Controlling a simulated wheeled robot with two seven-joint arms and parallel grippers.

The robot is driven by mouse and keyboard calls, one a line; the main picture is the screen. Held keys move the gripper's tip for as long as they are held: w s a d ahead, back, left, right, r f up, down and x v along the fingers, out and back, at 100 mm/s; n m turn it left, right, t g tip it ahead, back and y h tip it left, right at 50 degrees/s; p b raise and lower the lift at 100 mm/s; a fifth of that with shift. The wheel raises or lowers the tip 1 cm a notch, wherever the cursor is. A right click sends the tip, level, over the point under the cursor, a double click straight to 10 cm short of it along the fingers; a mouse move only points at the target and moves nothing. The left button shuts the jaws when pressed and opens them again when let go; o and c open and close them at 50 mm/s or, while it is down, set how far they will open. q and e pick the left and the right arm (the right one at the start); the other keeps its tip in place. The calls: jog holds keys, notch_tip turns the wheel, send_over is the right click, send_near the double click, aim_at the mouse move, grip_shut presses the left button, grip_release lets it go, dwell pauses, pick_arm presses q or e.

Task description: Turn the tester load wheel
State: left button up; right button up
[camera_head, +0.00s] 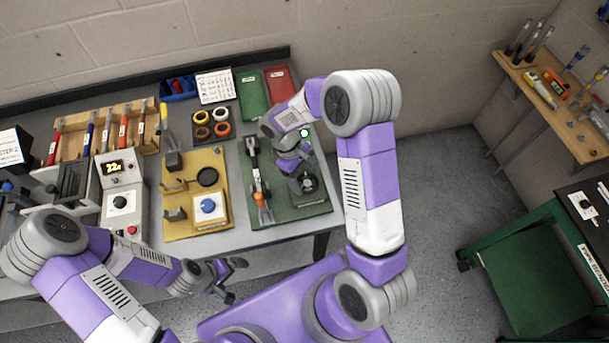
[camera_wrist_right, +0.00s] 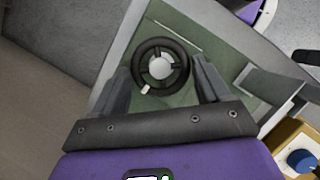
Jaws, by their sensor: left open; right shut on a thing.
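The tester's black load wheel (camera_head: 304,184) stands on a green board (camera_head: 312,208) at the right end of the bench. In the right wrist view the wheel (camera_wrist_right: 178,50) has a pale hub, several spokes and a small white mark or knob on its rim. My right gripper (camera_head: 297,170) is over the wheel, with a finger on each side of it, shut on it. In the head view the arm and gripper hide part of the wheel. My left gripper (camera_head: 228,277) is open and empty, in front of the bench's edge.
On the same green board lies a long grey tool-like part with an orange piece (camera_head: 265,214). A yellow board with a blue knob (camera_head: 208,206) is to its left. A tester box with a lit display (camera_head: 116,168) and a tool rack (camera_head: 96,127) stand further left.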

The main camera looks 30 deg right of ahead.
jog(key=shift+n, duration=0.3)
jog(key=o, duration=1)
jog(key=shift+o, duration=0.2)
jog(key=v, duration=0.7)
jog(key=shift+a+r, duration=0.15)
jog(key=shift+r, duration=0.15)
